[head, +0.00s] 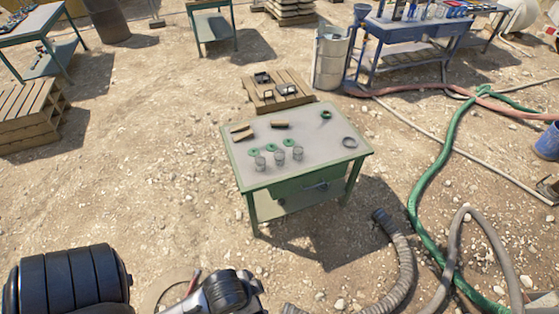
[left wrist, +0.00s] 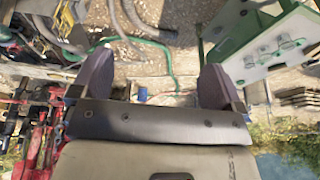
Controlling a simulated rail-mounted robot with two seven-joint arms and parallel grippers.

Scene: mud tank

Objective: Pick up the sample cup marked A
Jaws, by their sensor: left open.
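Three clear sample cups stand in a slanted row near the front of a green table (head: 325,170) with a grey top: a left cup (head: 260,163), a middle cup (head: 279,158) and a right cup (head: 298,153). No letter is readable on any of them, so I cannot tell which is A. Green rings, perhaps lids, lie behind them; one is a green ring (head: 270,147). My left gripper (left wrist: 156,86) is open and empty in the left wrist view, apart from the table (left wrist: 265,65), which shows tilted at upper right. My right gripper is not in view.
Wooden blocks (head: 242,131), a dark green ring (head: 325,115) and a grey ring (head: 350,142) lie on the table. A pallet (head: 277,98) stands behind it. A grey hose (head: 400,262) and a green hose (head: 420,210) lie to the right. Gravel left of the table is open.

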